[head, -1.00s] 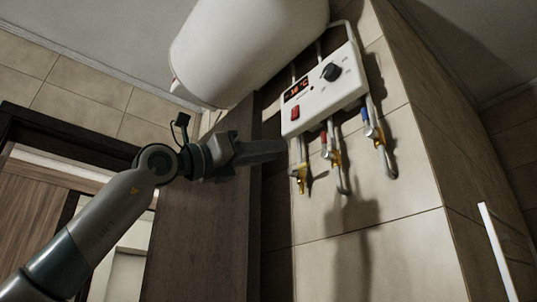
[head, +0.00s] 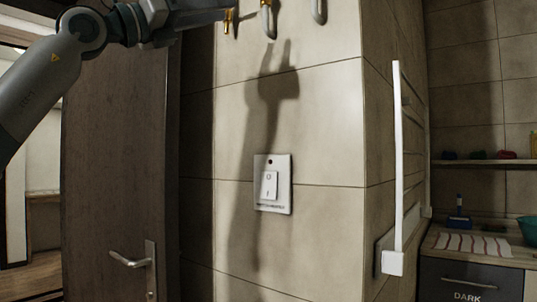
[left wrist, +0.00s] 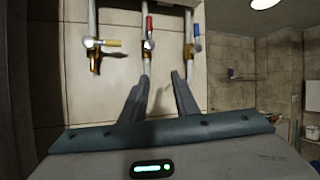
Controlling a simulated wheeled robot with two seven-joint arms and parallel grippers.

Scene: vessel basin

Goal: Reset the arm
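My left arm comes in at the upper left of the head view, with its left gripper (head: 222,17) pointing right at the top edge, in front of the tiled wall. In the left wrist view the two fingers of the left gripper (left wrist: 160,76) stand apart with nothing clearly held between them. Beyond the fingertips are pipes with a yellow-handled valve (left wrist: 112,43), a red-handled valve (left wrist: 149,23) and a blue-handled valve (left wrist: 195,30). Only the pipes' lower ends (head: 268,20) show in the head view. My right gripper is in neither view.
A white wall switch (head: 272,184) sits on the tiled wall below the pipes. A dark door (head: 112,180) with a handle is at left. A white towel rail (head: 398,160) stands out at right, near a counter (head: 475,247) and a shelf (head: 482,162).

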